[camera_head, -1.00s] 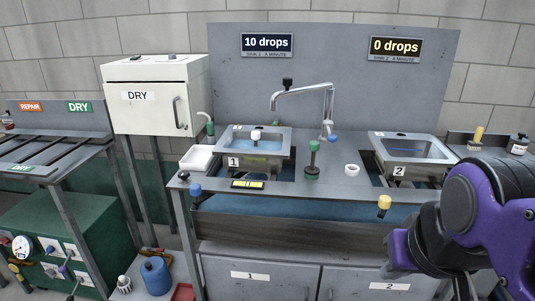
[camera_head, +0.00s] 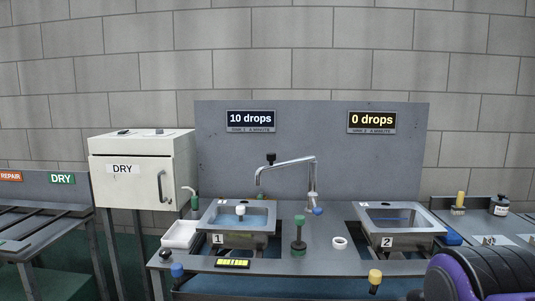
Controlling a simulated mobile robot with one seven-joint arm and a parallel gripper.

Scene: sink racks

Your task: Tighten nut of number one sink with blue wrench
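The number one sink (camera_head: 267,227) is the left metal basin, marked with a "1" plate, with bluish water and a white-topped plug in it. Its sign (camera_head: 250,121) reads "10 drops". Its nut cannot be made out; the space under the basin is mostly hidden by the counter front. I cannot make out a blue wrench. A blue-topped knob (camera_head: 177,270) is at the counter's front left, and a blue item (camera_head: 451,238) lies right of sink two, too small to identify. Only a purple and black part of my arm shows at lower right; my gripper is out of view.
The number two sink (camera_head: 413,238) is on the right under a "0 drops" sign (camera_head: 371,122). A chrome faucet (camera_head: 287,164) arches between the basins. A green post (camera_head: 299,236) and white ring (camera_head: 339,243) stand mid-counter. A white DRY cabinet (camera_head: 137,187) stands left.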

